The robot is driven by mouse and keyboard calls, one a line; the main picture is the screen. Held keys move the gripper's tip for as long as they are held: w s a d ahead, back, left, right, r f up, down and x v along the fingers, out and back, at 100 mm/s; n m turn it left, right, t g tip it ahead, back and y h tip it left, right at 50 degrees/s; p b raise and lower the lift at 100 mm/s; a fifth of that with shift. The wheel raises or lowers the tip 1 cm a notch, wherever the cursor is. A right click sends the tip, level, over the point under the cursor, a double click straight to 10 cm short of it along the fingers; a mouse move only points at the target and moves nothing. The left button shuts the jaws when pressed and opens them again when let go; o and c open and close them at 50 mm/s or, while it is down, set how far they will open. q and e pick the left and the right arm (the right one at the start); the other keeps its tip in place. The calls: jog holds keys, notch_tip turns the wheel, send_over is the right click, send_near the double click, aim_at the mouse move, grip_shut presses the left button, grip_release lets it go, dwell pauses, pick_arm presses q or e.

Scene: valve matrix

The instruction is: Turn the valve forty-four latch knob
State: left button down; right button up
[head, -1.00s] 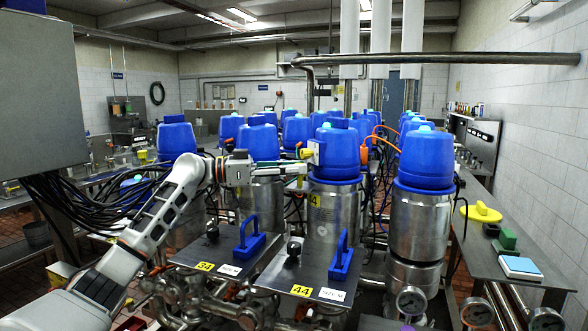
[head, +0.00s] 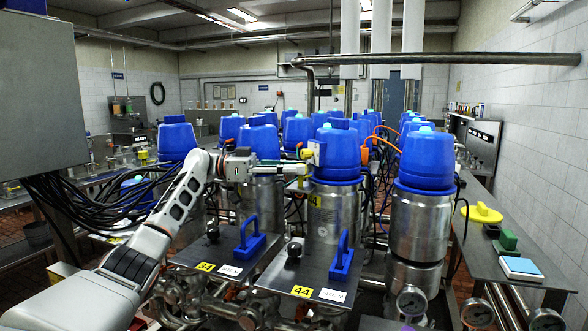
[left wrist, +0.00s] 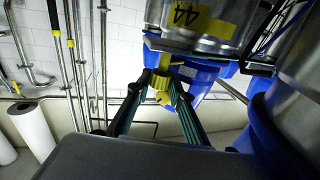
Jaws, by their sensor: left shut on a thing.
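Valve forty-four has a blue cap (head: 338,152) on a steel body (head: 340,212), with a yellow 44 label on the body. The label (left wrist: 186,14) also shows in the left wrist view. The yellow latch knob (head: 307,154) sits on the left side of the cap. In the left wrist view the knob (left wrist: 162,88) is between the fingertips. My left gripper (head: 304,172) reaches in from the left and is shut on the knob; its fingers partly hide it. My right gripper is not in view.
Other blue-capped valves stand close behind and beside, one at the right (head: 425,160). Below are plates with blue handles (head: 342,258). Black cables (head: 105,205) hang at left. A side bench at right holds a yellow object (head: 481,213). A horizontal pipe (head: 450,58) crosses above.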

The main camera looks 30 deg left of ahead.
pick_arm(q)
jog(key=shift+f, duration=0.15)
jog(key=c, duration=1.8)
grip_release()
jog(key=shift+d, duration=0.1)
jog(key=shift+s+n+t+y, duration=0.1)
jog(key=shift+n+t+y, duration=0.3)
jog(key=shift+t, duration=0.1)
jog(key=shift+s+d+n+t+y, duration=0.15)
jog(key=shift+n+t+y, duration=1.3)
jog(key=shift+t, duration=0.35)
jog(key=shift+s+d+n+t+y, duration=0.1)
jog(key=shift+d+n+t+y, duration=0.1)
jog(key=shift+n+t+y, duration=1.5)
